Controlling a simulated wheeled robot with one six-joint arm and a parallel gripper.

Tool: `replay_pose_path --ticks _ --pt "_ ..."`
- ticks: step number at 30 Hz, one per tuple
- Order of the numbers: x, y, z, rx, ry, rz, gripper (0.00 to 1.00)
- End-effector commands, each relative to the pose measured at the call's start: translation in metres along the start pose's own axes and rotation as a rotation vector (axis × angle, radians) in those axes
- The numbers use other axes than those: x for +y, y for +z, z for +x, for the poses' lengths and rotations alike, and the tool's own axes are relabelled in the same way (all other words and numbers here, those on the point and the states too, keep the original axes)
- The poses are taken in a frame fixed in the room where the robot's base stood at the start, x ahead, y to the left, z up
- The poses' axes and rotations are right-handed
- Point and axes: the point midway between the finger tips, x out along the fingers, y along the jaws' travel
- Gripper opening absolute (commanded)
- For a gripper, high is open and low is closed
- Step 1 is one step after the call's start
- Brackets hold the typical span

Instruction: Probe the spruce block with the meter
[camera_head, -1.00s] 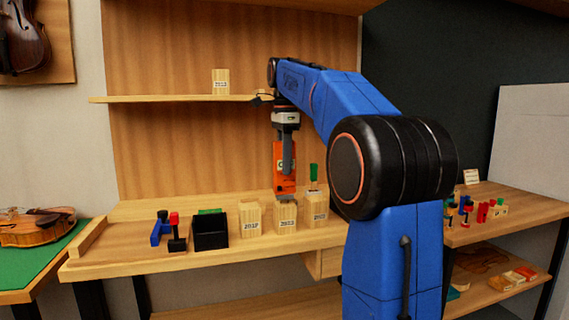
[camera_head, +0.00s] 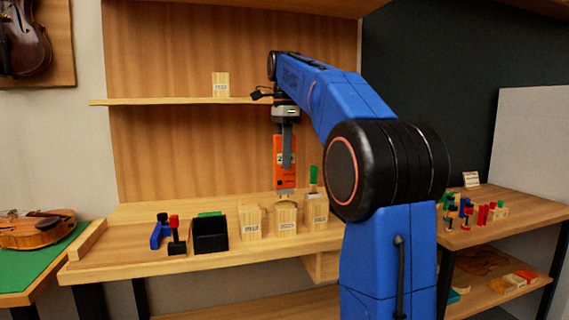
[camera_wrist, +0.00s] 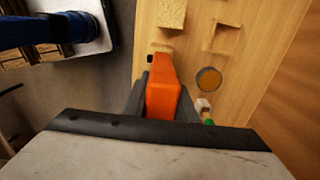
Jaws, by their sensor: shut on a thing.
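My gripper (camera_head: 287,150) points down over the bench and is shut on the orange meter (camera_head: 284,181). The meter hangs upright, its lower end just above the middle of three pale wooden blocks. The middle block (camera_head: 286,221) has a small gap to the meter. The left block (camera_head: 250,223) and the right block (camera_head: 315,216) stand beside it, each with a printed label. I cannot tell from their look which is spruce. In the wrist view the meter (camera_wrist: 162,92) is between the fingers, with block tops beyond it.
Another labelled block (camera_head: 221,86) stands on the wall shelf (camera_head: 160,99). A black box (camera_head: 210,236) and red and blue clamps (camera_head: 172,236) sit left of the blocks. A green-handled tool (camera_head: 314,178) stands behind the right block. A violin (camera_head: 36,229) lies far left.

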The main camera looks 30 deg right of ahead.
Motion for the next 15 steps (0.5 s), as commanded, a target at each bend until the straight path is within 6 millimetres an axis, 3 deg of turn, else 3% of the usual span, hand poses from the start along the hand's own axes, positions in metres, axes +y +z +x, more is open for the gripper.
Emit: replay_pose_path --ticks 15 --pt "0.0 0.0 -0.032 0.0 -0.002 0.0 0.0"
